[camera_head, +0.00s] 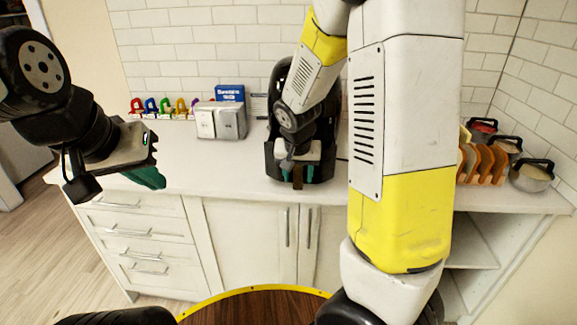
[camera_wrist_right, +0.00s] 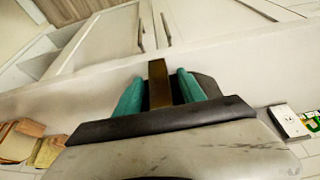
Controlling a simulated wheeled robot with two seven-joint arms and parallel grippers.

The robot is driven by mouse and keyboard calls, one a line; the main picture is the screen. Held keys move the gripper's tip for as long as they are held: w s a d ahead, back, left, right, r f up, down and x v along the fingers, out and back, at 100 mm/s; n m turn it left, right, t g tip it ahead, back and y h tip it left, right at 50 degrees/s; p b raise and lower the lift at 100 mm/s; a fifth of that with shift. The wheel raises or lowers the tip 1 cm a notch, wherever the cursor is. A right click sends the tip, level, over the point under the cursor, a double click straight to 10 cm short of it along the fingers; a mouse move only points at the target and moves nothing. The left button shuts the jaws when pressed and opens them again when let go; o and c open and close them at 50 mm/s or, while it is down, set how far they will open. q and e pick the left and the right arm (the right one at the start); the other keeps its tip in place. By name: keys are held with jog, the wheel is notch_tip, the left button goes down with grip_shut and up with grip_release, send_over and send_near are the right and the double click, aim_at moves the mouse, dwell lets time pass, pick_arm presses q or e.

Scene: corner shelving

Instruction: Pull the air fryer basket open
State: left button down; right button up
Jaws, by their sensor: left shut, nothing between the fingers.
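The black air fryer (camera_head: 270,162) stands on the white counter against the tiled wall, partly hidden behind my right arm. My right gripper (camera_head: 292,178) is at its front, with teal fingers pointing down toward the counter's front edge. In the right wrist view, a brown-gold handle (camera_wrist_right: 158,85) stands between the two teal fingers of that gripper (camera_wrist_right: 161,92). The fingers are on either side of the handle; I cannot tell whether they press on it. The basket is mostly hidden. My left gripper (camera_head: 149,177) is shut and empty, over the counter's left front part, away from the fryer.
A silver toaster (camera_head: 220,121), a blue box (camera_head: 230,93) and several coloured items stand at the back left. A wooden rack (camera_head: 482,164) and lidded pots (camera_head: 531,177) are at the right. The counter (camera_head: 215,170) is clear between my left gripper and the fryer.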

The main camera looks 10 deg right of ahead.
jog(key=v, duration=0.7)
jog(key=shift+s+r, duration=0.2)
jog(key=shift+r, duration=0.15)
jog(key=s+r+n+t+y, duration=0.1)
jog(key=s+r+n, duration=0.1)
jog(key=s+r, duration=0.3)
jog(key=s+r+n+t+y, duration=0.1)
jog(key=s+r, duration=0.4)
jog(key=s, duration=0.8)
jog(key=shift+a+n+y, duration=0.25)
jog(key=shift+n+y, duration=0.15)
jog(key=shift+y, duration=0.3)
jog(key=shift+w, duration=0.1)
